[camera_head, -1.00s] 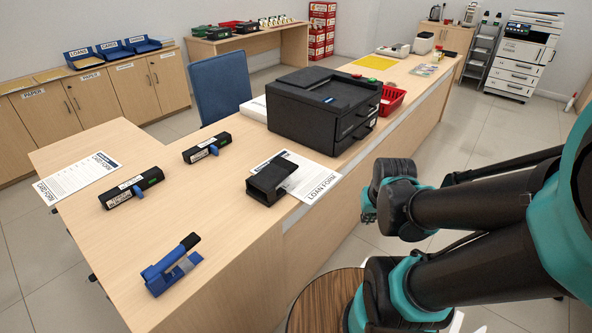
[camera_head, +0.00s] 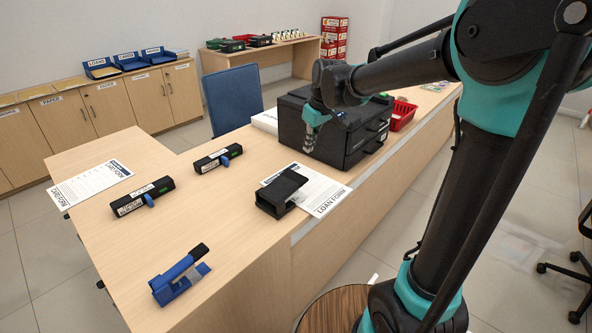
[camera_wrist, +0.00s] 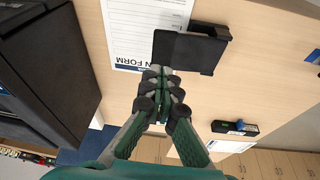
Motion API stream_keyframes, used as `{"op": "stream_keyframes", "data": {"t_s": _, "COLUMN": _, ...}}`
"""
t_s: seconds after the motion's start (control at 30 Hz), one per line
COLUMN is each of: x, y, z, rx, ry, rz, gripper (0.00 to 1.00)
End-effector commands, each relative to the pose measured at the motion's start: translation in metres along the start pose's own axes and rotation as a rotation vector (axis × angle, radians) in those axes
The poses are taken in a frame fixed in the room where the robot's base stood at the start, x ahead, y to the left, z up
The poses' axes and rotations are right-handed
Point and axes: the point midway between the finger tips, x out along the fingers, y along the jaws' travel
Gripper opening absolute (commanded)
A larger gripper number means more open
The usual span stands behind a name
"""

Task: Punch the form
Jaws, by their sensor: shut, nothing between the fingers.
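The white loan form (camera_head: 325,188) lies flat on the counter, partly under a black box-like desk device (camera_head: 280,193). Both also show in the wrist view, the form (camera_wrist: 139,30) left of the black device (camera_wrist: 190,52). A blue lever device with a black grip (camera_head: 180,275) stands at the counter's near left; I cannot tell which device is the punch. A second form, the card form (camera_head: 92,185), lies at the far left. My gripper (camera_head: 309,145) is shut and empty, raised above the counter behind the loan form. In the wrist view its closed fingers (camera_wrist: 162,88) point toward the black device.
Two black stamp-like devices with blue parts (camera_head: 143,199) (camera_head: 217,158) sit left of the loan form. A black printer (camera_head: 345,135) stands close behind my gripper, with a red basket (camera_head: 403,115) beside it.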

Motion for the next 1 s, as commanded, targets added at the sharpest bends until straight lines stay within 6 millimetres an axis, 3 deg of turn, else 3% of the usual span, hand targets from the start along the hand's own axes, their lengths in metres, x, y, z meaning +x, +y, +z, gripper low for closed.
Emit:
{"op": "stream_keyframes", "data": {"t_s": 0.1, "x": -0.003, "y": -0.006, "z": -0.023, "rx": -0.057, "ry": -0.002, "rz": -0.016, "gripper": 0.00}}
{"op": "stream_keyframes", "data": {"t_s": 0.2, "x": -0.004, "y": -0.008, "z": -0.031, "rx": -0.077, "ry": -0.002, "rz": -0.022, "gripper": 0.00}}
{"op": "stream_keyframes", "data": {"t_s": 0.63, "x": -0.001, "y": -0.008, "z": -0.031, "rx": -0.079, "ry": -0.002, "rz": -0.022, "gripper": 0.00}}
{"op": "stream_keyframes", "data": {"t_s": 0.77, "x": 0.013, "y": -0.008, "z": -0.032, "rx": -0.080, "ry": -0.002, "rz": -0.022, "gripper": 0.00}}
{"op": "stream_keyframes", "data": {"t_s": 1.0, "x": 0.058, "y": -0.009, "z": -0.032, "rx": -0.080, "ry": -0.002, "rz": -0.023, "gripper": 0.00}}
